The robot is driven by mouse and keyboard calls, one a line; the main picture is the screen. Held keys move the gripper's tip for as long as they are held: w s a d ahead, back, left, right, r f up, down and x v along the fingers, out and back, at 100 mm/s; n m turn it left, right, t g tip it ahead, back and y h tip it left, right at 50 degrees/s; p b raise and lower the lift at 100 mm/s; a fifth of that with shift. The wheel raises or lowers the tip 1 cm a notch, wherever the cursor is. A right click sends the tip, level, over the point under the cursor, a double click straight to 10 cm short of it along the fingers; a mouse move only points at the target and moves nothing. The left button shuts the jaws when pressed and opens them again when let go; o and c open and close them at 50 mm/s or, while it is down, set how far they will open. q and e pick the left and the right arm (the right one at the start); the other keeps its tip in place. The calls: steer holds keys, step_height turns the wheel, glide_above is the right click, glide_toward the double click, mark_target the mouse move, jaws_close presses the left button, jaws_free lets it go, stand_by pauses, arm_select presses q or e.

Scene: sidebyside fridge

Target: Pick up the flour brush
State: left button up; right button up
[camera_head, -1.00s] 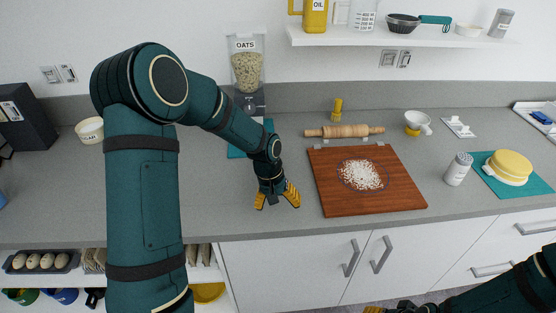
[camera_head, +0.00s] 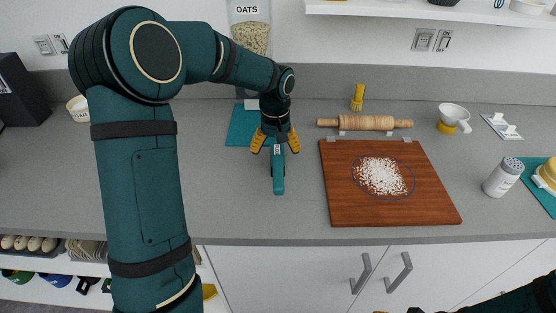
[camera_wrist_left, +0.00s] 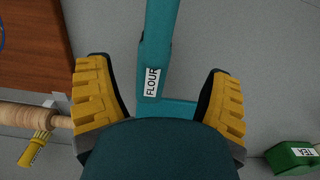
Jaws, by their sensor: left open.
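The flour brush (camera_head: 278,180) has a teal handle and lies on the grey counter, its front end pointing toward the counter's front edge. In the left wrist view its handle (camera_wrist_left: 155,45) bears a white FLOUR label and runs between my fingers. My left gripper (camera_head: 275,143) is open over the handle, one yellow finger on each side. In the wrist view, gaps show between the fingers (camera_wrist_left: 160,105) and the handle. The brush's far end is hidden by my gripper. Only a sliver of my right gripper (camera_head: 415,310) shows at the bottom edge.
A teal mat (camera_head: 240,128) lies behind my left gripper. A green TEA box (camera_wrist_left: 292,158) shows in the wrist view.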

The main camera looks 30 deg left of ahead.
mark_target(278, 156)
arm_select(q)
steer(key=shift+w+d+f+b, duration=0.1)
steer(key=shift+f+b, duration=0.15)
steer(key=shift+f, duration=0.75)
steer(key=shift+s+d+f+b, duration=0.1)
steer(key=shift+f+b, duration=0.15)
steer(key=shift+f, duration=0.8)
steer(key=shift+w+d+f+b, duration=0.1)
steer(key=shift+f+b, duration=0.15)
steer(key=shift+f, duration=0.75)
steer(key=c, duration=1.3)
